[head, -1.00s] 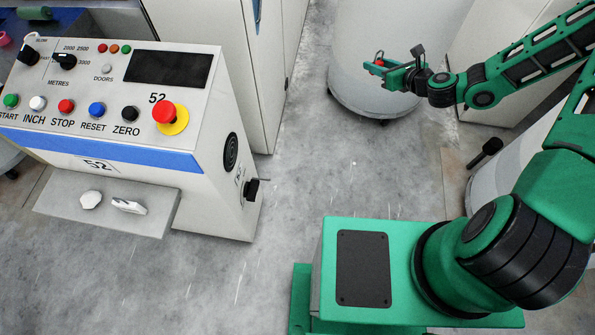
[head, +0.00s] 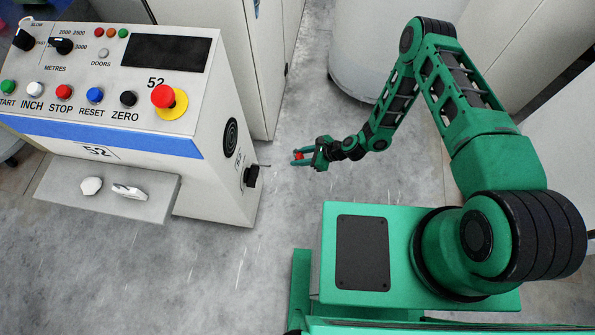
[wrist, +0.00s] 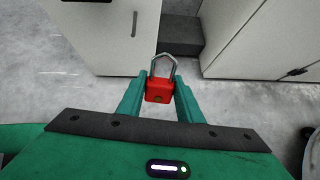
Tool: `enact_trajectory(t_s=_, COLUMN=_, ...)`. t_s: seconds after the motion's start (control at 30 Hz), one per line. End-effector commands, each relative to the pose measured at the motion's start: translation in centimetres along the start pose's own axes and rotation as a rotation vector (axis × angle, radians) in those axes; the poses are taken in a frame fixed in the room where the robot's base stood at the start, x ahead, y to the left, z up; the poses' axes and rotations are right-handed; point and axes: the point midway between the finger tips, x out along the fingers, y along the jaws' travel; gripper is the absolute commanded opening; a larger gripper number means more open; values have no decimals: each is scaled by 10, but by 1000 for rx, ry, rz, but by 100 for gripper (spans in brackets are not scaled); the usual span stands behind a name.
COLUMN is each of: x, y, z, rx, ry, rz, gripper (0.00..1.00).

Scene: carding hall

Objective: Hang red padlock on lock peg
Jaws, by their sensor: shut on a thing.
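The red padlock (head: 298,155) is held between the fingertips of my gripper (head: 301,158), out over the floor to the right of the control console (head: 190,130). In the wrist view the padlock (wrist: 158,93) has its red body between the two green fingers, with the silver shackle pointing up and away from my gripper. On the console's right side is a black knob (head: 251,176). A thin dark pin (head: 264,166), which may be the lock peg, sticks out beside it. A short gap separates the padlock from this pin. The peg is not clear in the wrist view.
The console front has several coloured buttons, a red mushroom button (head: 164,96) and a low shelf (head: 60,190) with two small pale items. White cabinets (head: 225,50) and a large pale can (head: 385,40) stand behind. The grey floor between is clear.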

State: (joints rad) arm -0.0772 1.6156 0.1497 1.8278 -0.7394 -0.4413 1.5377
Motion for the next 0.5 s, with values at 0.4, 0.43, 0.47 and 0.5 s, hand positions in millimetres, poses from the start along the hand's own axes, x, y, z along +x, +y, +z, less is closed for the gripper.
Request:
enact_trajectory(t_s=0.4, x=30, y=46, z=-30, rx=-85, ry=34, rz=94, gripper=8)
enact_trajectory(t_s=0.43, x=30, y=46, z=-30, rx=-85, ry=34, rz=93, gripper=8)
enact_trajectory(t_s=0.47, x=31, y=47, z=-29, rx=-85, ry=34, rz=93, gripper=8)
enact_trajectory(t_s=0.5, x=32, y=47, z=-28, rx=-85, ry=34, rz=93, gripper=8)
